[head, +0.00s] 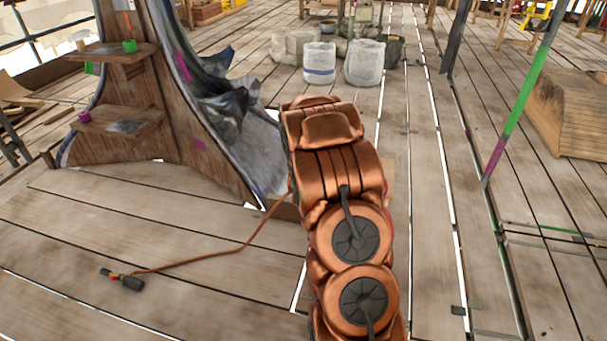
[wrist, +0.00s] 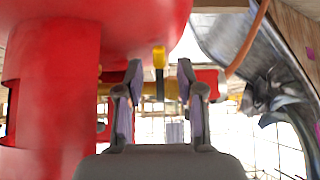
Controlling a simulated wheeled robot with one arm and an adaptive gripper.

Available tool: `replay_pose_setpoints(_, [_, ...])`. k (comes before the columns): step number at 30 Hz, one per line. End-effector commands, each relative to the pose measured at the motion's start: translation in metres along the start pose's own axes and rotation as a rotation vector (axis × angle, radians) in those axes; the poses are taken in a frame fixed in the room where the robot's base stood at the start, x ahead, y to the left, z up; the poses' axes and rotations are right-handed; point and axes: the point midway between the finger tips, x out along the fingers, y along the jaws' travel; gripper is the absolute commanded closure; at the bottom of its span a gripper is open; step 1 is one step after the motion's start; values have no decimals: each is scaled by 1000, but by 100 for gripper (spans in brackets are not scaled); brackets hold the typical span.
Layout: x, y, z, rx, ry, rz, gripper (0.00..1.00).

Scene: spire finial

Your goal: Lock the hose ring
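In the wrist view my gripper (wrist: 160,72) is open, with its two grey fingers apart. A small yellow tab with a dark stem (wrist: 160,57) shows between the fingertips; I cannot tell whether it lies between or beyond them, and no finger visibly touches it. A large red rounded body (wrist: 95,25) fills the top, close to the fingers. An orange-brown hose (wrist: 250,40) runs down from the upper right towards a red part behind the right finger. No hose ring can be made out clearly. In the head view my copper arm hides the gripper and its surroundings.
In the head view a hose (head: 215,252) crosses the plank floor to a dark fitting (head: 122,279) at left. A curved wooden structure (head: 150,90) with torn grey sheeting stands left of my arm. White buckets (head: 320,62) stand behind. The floor right of my arm is mostly clear.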

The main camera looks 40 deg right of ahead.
Motion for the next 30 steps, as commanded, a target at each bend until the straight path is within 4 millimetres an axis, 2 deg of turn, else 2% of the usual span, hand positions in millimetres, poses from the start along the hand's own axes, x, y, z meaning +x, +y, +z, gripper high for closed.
replay_pose_setpoints(30, [-12, 2, -18, 1, -382, 2, 62])
